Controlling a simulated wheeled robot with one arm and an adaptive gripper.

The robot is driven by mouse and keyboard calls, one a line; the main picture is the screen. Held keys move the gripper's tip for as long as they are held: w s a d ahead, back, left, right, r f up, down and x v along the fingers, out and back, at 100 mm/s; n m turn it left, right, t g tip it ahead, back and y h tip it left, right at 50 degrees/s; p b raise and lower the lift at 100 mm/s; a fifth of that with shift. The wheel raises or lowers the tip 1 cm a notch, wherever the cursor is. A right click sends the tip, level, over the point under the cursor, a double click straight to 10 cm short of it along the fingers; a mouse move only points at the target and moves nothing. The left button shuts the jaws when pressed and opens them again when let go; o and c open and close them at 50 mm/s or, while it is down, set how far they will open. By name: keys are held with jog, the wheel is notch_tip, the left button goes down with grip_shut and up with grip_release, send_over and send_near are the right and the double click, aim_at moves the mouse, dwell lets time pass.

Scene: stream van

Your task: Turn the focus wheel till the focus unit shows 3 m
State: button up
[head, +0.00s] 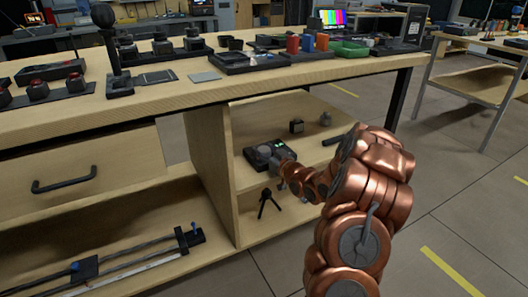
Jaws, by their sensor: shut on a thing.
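The focus unit (285,149) is a small dark box on the middle shelf under the bench. It has a small green-lit display, too small to read from here. A round grey knob, which looks like the focus wheel (263,151), sits at its left side. My gripper (276,163) reaches in from the right at the unit's front, beside the wheel. It appears shut on the focus wheel, but the fingertips are small and the contact is partly hidden by my copper-coloured arm.
The bench top (205,76) hangs above the shelf. A small dark cube (296,126) and a grey object (325,118) stand behind the unit. A mini tripod (268,203) stands below. A drawer (80,182) and slider rails (130,262) are at left.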

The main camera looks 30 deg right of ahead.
jog(key=o, duration=1.2)
jog(key=shift+c, duration=0.2)
jog(key=shift+s, duration=0.15)
jog(key=s, duration=1.1)
jog(key=shift+s+d, duration=0.3)
jog(key=shift+s, duration=0.05)
